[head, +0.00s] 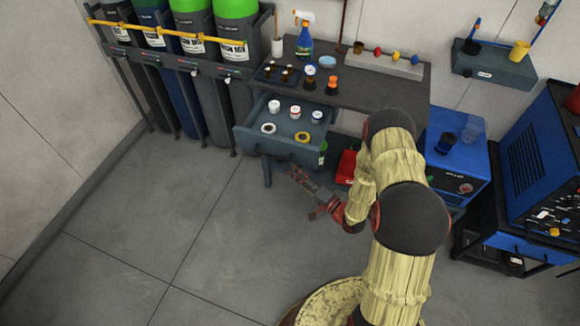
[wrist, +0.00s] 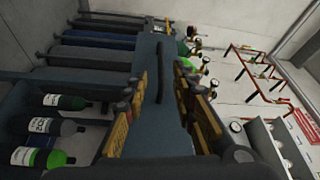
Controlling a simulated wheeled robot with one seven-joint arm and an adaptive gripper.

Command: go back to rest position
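My gripper (head: 298,174) is low in front of the workbench, just right of and below the pulled-out drawer (head: 262,143) in the head view. In the wrist view my gripper (wrist: 160,78) has its two fingers spread apart, with nothing held between them. A blue-grey panel with a dark bar handle (wrist: 161,72), apparently the drawer front, shows in the gap beyond the fingers. The fingers look clear of the handle, but the exact distance is hard to tell. My arm is bent and reaches down over the floor.
The drawer holds white rolls, a yellow roll (head: 302,137) and small jars. The dark workbench (head: 385,95) carries a spray bottle (head: 304,45) and other items. Gas cylinders (head: 235,60) stand left, a blue machine (head: 452,160) right. The floor (head: 150,235) at left is clear.

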